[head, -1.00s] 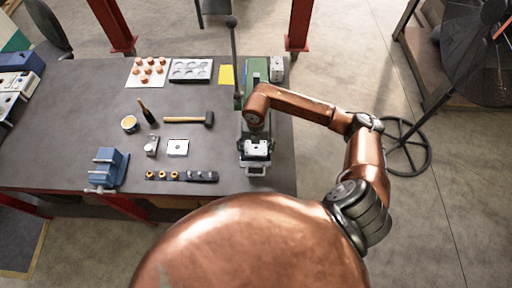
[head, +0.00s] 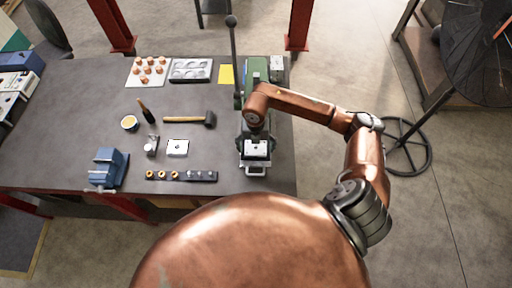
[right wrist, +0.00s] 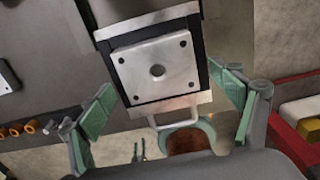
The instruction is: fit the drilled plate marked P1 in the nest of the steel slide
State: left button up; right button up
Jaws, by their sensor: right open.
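A square light-metal drilled plate (right wrist: 157,68) with a centre hole and corner holes lies on the steel slide (right wrist: 152,18), in line with it. In the head view this plate (head: 257,148) sits at the front of the green press. I cannot read a P1 mark or tell if it is fully down in the nest. My right gripper (right wrist: 163,98) is open, its green-padded fingers spread on either side of the plate and clear of it. In the head view the gripper (head: 255,129) is above the slide. My left gripper is not in view.
A second pale plate (head: 177,147) lies on the dark bench (head: 225,172). A hammer (head: 188,118), a blue vise (head: 107,167) and a strip with brass bushings (head: 200,176) lie left. The slide's handle (head: 256,170) faces the front; the press lever (head: 233,60) rises behind.

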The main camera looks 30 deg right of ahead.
notch_tip(320, 180, up, 12)
dwell(0.4)
jog(key=shift+f, duration=0.1)
